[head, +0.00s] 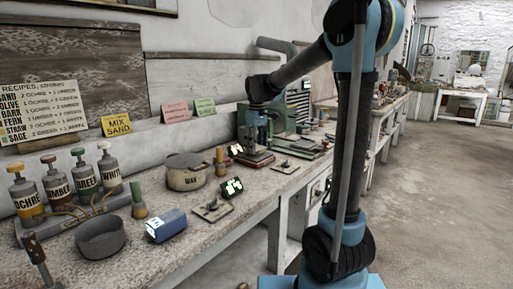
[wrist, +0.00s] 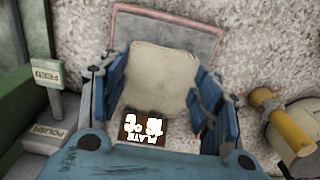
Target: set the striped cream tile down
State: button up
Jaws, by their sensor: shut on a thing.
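The cream tile (wrist: 160,78) shows between my fingers in the wrist view; its stripes cannot be made out. My gripper (wrist: 158,98) is shut on it, with a blue finger at each side. In the head view my gripper (head: 257,140) points down at the bench beside the green machine. Beyond the tile, a pinkish-red outlined square (wrist: 190,8) shows on the speckled top, partly hidden by tile and fingers. I cannot tell whether the tile touches the surface.
A green machine (head: 293,116) stands close by, with signs reading FEED (wrist: 47,75) and POLISH. A small lit display (wrist: 143,128) is near my gripper. A WAX pot (head: 186,178), a dark bowl (head: 100,238) and a blue box (head: 166,225) stand along the bench.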

jog(key=shift+f, duration=0.65)
dwell(0.8)
jog(key=o, duration=1.3)
jog(key=shift+c, duration=0.2)
jog(key=shift+r, duration=0.1)
jog(key=shift+r, duration=1.9)
